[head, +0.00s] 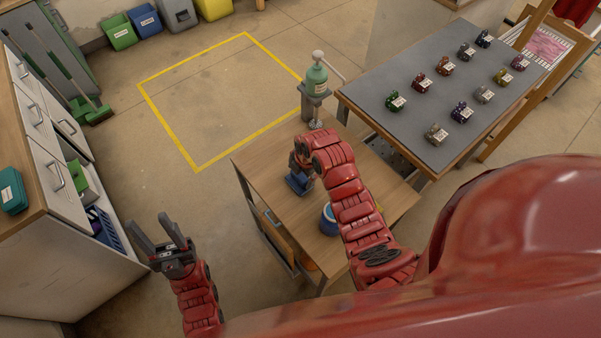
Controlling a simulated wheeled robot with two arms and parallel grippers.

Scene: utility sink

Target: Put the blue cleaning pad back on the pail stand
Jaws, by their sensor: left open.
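A small blue block-like thing (298,184), which looks like the cleaning pad, is on or just above the wooden table top (262,162). My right gripper (299,172) is directly over it and seems to touch it; its fingers are too small and hidden to tell if they grip it. A blue round pail-like thing (327,221) with a pale rim stands on the same table, partly hidden by my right arm. I cannot make out a separate pail stand. My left gripper (158,238) is open and empty, over the floor left of the table.
A grey-topped table (425,62) with several small labelled items stands at the right. A drawer cabinet (40,150) is at the left. The floor between cabinet and wooden table is clear.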

